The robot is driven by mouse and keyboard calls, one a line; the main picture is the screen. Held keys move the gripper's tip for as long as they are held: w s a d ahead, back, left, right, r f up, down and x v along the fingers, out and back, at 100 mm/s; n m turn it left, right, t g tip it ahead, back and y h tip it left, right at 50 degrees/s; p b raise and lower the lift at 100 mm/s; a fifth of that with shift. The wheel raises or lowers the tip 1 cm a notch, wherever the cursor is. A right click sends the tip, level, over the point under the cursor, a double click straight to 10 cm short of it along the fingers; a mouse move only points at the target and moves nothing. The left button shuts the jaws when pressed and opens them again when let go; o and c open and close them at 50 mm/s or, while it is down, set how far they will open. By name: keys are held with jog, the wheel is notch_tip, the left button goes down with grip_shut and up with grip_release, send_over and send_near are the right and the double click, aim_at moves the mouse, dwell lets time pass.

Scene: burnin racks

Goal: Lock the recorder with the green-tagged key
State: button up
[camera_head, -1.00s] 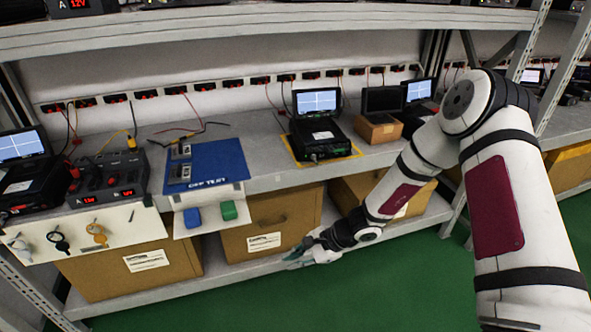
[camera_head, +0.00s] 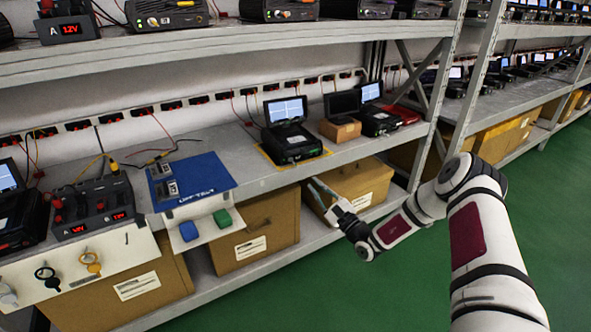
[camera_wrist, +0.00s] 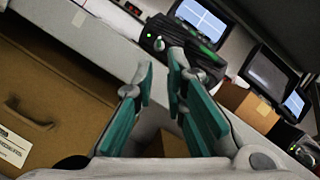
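The recorder (camera_head: 290,143), a black case with a lit screen, stands on a yellow-edged patch on the bench. Keys with black (camera_head: 47,275) and orange (camera_head: 90,262) tags hang on a white panel.
A brown box (camera_head: 340,131) with a dark screen stands right of the recorder. Cardboard boxes (camera_head: 255,230) fill the lower shelf. The green floor is clear.

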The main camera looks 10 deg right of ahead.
aim_at(297, 167)
jog(key=b+x, duration=0.2)
jog(key=x, duration=0.8)
jog(key=shift+w, duration=0.2)
jog(key=shift+a, duration=0.1)
jog(key=shift+c, duration=0.6)
grip_shut()
jog(key=n+g, duration=0.1)
jog(key=n, duration=0.2)
jog(key=shift+y+p, duration=0.3)
jog(key=shift+y, duration=0.1)
jog(key=shift+o, duration=0.6)
grip_release()
